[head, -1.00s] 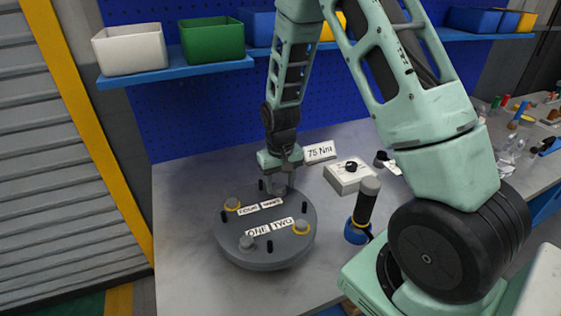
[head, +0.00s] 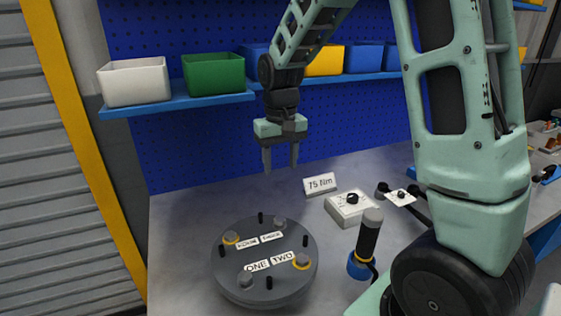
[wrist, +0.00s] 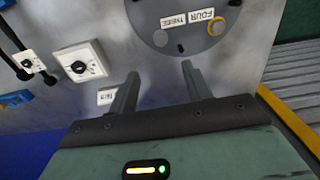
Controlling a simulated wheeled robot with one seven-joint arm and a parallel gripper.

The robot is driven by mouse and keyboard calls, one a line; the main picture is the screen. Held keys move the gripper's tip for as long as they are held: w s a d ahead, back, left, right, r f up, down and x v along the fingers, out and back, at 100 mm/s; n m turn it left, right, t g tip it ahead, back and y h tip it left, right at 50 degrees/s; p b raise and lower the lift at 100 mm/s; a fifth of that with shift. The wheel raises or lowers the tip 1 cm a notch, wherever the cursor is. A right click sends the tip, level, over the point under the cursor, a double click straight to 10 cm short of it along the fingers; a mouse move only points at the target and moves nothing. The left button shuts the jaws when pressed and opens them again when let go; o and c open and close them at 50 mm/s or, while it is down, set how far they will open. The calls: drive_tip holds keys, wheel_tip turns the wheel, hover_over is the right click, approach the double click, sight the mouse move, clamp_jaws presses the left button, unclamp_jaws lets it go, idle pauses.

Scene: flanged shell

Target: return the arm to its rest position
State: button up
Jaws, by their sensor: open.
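My gripper (head: 281,165) is open and empty in the head view. It hangs with fingers down, well above the table and behind the round grey flanged shell (head: 232,277). The shell lies flat on the table with several bolt heads, black pins and labels on top; "ONE" and "TWO" read at the front. Yellow rings circle some bolt heads. In the wrist view the two fingers (wrist: 157,92) are apart with nothing between them, and part of the shell (wrist: 189,45) shows beyond them.
A "75 Nm" sign (head: 320,185), a white box with a black knob (head: 349,209) and an upright black-handled tool (head: 369,240) stand right of the shell. A shelf (head: 180,105) with bins (head: 135,83) runs along the blue pegboard behind. The left table surface is clear.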

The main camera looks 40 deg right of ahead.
idle(0.5)
drive_tip(key=s+a+n, duration=0.3)
drive_tip(key=s+a, duration=0.1)
drive_tip(key=a, duration=0.4)
drive_tip(key=s+a+n, duration=0.2)
drive_tip(key=s+a, duration=0.3)
drive_tip(key=a, duration=0.4)
drive_tip(key=s+a+n, duration=0.3)
drive_tip(key=s, duration=0.4)
drive_tip(key=s+a+n, duration=0.2)
drive_tip(key=s+a, duration=0.2)
drive_tip(key=s, duration=0.3)
drive_tip(key=shift+s+f+n+y, duration=0.25)
drive_tip(key=shift+f+n+y, duration=0.05)
drive_tip(key=shift+f+n, duration=0.1)
drive_tip(key=shift+a, duration=0.1)
